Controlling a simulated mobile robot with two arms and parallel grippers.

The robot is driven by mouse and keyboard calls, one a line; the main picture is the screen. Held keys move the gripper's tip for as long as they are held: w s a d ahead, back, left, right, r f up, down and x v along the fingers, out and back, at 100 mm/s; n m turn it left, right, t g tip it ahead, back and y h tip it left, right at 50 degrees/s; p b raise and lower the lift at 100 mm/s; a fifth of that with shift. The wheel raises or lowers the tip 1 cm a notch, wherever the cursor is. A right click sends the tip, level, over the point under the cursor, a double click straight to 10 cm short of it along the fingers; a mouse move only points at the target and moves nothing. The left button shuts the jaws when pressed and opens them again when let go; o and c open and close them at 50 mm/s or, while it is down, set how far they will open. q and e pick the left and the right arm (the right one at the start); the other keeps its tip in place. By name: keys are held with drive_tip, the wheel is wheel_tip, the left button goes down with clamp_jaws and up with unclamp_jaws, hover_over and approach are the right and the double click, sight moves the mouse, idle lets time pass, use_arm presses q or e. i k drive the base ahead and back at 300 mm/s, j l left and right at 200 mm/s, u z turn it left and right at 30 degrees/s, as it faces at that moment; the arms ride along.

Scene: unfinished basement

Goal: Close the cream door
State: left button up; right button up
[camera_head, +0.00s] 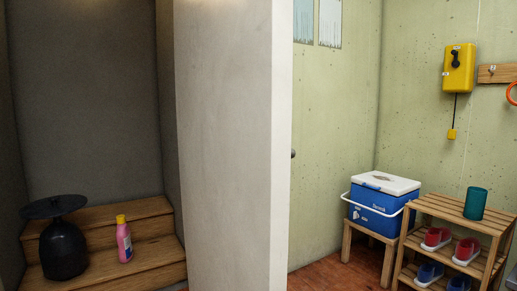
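The cream door (281,150) shows as a narrow, pale upright strip in the middle of the head view, seen nearly edge-on. A small dark knob (293,153) sticks out at its right edge. A wide grey-white upright surface (225,150) adjoins the strip on its left; I cannot tell whether it is wall or part of the door. The doorway and the hinges cannot be made out. Neither of my grippers is in view.
Left, wooden steps (155,254) hold a pink bottle (124,243) and a black rounded object (63,250). Right, a blue cooler (378,205) sits on a wooden stool, beside a slatted shoe rack (450,213). Some reddish floor (325,275) is clear before the stool.

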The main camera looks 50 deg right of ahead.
sight(234, 59)
drive_tip(key=k+l, duration=0.1)
drive_tip(key=l, duration=0.9)
drive_tip(key=k+l, duration=0.15)
drive_tip(key=l, duration=0.35)
drive_tip(key=k+l, duration=0.1)
drive_tip(key=l, duration=0.9)
drive_tip(key=k+l+u, duration=0.1)
drive_tip(key=l, duration=0.4)
drive_tip(key=k, duration=0.05)
